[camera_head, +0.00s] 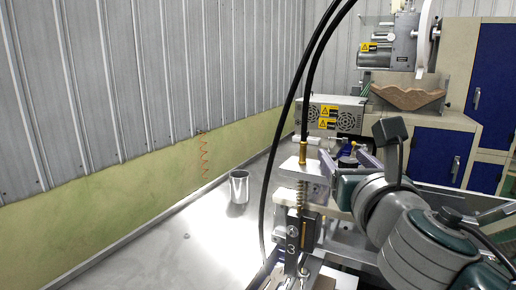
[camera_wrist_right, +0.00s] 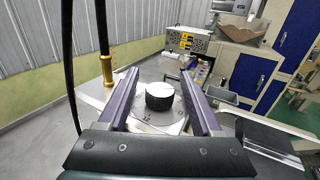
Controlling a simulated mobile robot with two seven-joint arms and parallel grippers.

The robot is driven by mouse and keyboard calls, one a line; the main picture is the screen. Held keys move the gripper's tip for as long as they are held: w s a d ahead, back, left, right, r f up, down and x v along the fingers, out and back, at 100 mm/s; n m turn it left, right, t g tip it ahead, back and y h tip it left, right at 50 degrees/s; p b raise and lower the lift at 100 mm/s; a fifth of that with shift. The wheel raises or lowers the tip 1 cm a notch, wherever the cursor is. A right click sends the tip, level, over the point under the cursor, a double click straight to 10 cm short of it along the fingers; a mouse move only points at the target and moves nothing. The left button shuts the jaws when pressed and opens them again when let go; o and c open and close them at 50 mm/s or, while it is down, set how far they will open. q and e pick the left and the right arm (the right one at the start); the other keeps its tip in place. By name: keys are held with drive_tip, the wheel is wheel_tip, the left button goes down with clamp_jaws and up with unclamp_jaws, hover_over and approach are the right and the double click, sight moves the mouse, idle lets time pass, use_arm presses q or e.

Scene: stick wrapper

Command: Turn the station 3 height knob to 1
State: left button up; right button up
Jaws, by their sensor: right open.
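The height knob (camera_wrist_right: 159,97) shows in the right wrist view as a short black cylinder with a pale flat top. It sits on a round metal dial plate (camera_wrist_right: 150,124) with small markings too small to read. My right gripper (camera_wrist_right: 159,76) is open, its two purple fingers on either side of the knob with a visible gap at each side. In the head view my right gripper (camera_head: 348,162) is at the top of the station, behind the spring post. A black block marked 3 (camera_head: 291,242) is below it. My left gripper is not in view.
A brass fitting with black hoses (camera_head: 303,152) rises close to the left of my right gripper. A metal cup (camera_head: 238,187) stands on the grey table to the left. A grey motor box (camera_head: 337,115) and blue-doored cabinets (camera_head: 437,155) are behind.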

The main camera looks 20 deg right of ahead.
drive_tip(key=shift+x, duration=0.95)
drive_tip(key=shift+c, duration=0.3)
clamp_jaws()
